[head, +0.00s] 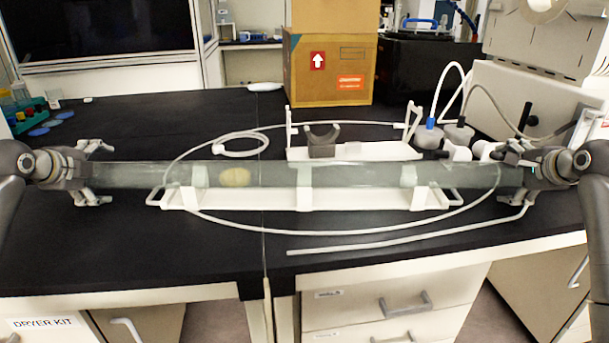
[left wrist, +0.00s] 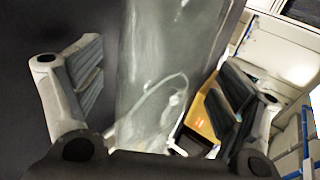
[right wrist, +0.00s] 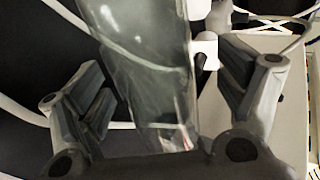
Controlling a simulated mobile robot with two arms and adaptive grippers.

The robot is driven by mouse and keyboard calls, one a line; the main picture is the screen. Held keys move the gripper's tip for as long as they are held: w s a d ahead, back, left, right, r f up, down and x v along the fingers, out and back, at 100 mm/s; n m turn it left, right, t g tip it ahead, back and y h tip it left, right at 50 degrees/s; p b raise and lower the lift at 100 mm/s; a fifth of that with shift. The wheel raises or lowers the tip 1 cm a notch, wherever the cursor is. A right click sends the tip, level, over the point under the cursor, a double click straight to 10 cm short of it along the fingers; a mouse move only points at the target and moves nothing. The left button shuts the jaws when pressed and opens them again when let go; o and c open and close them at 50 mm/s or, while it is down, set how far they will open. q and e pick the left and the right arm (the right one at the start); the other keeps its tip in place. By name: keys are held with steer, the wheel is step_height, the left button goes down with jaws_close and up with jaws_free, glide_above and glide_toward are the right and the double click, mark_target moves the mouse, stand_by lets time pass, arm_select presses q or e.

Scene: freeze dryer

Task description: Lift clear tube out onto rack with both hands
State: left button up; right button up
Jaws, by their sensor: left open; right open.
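The clear tube (head: 270,175) is long, horizontal and see-through, with a yellowish patch inside left of its middle. It lies along the white rack (head: 256,200), which has upright supports and an end handle on each side. My left gripper (head: 100,172) is open around the tube's left end; the tube (left wrist: 165,70) passes between its spread fingers in the left wrist view. My right gripper (head: 515,170) is open around the right end; the tube (right wrist: 150,65) runs between its fingers in the right wrist view. Whether the tube rests on the rack's supports or just above them, I cannot tell.
A white hose (head: 390,240) loops on the black bench around the rack. Behind stand a white stand with a grey cradle (head: 322,140), blue- and grey-topped fittings (head: 429,134) and a cardboard box (head: 330,68).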

arm_select(q)
steer(key=shift+o, duration=1)
steer(key=shift+f, duration=0.3)
arm_select(e)
steer(key=shift+o, duration=0.8)
arm_select(q)
steer(key=shift+r, duration=0.1)
arm_select(e)
steer(key=shift+o, duration=0.4)
